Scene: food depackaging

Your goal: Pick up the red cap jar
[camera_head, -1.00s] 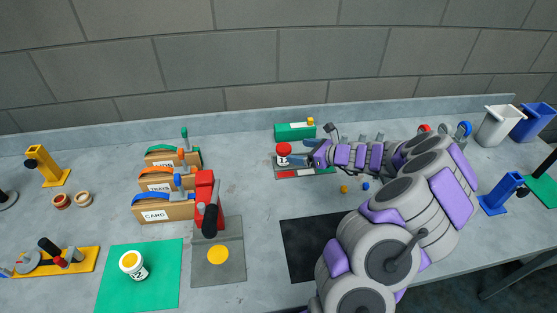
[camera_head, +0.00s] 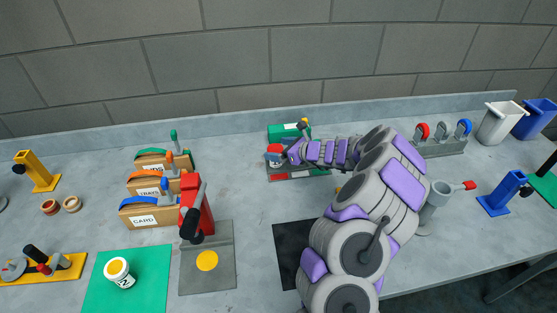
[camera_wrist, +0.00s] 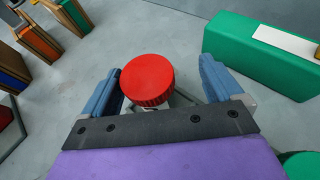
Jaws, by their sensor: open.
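The red cap jar (camera_wrist: 147,80) is directly ahead of my gripper in the wrist view, its round red lid facing up. Most of its body is hidden below the lid. My gripper (camera_wrist: 163,88) is open, with one blue finger on each side of the jar. The lid looks nearer the left finger, with a wider gap to the right finger. In the head view my gripper (camera_head: 275,154) is at the small tray (camera_head: 295,175) in the back middle, and it hides nearly all of the jar.
A green box (camera_wrist: 255,55) stands close by on the right in the wrist view. Cardboard boxes (camera_head: 150,217) and a red press (camera_head: 192,210) stand to the left. A white jar (camera_head: 119,273) sits on a green mat (camera_head: 150,275). Bare counter lies between.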

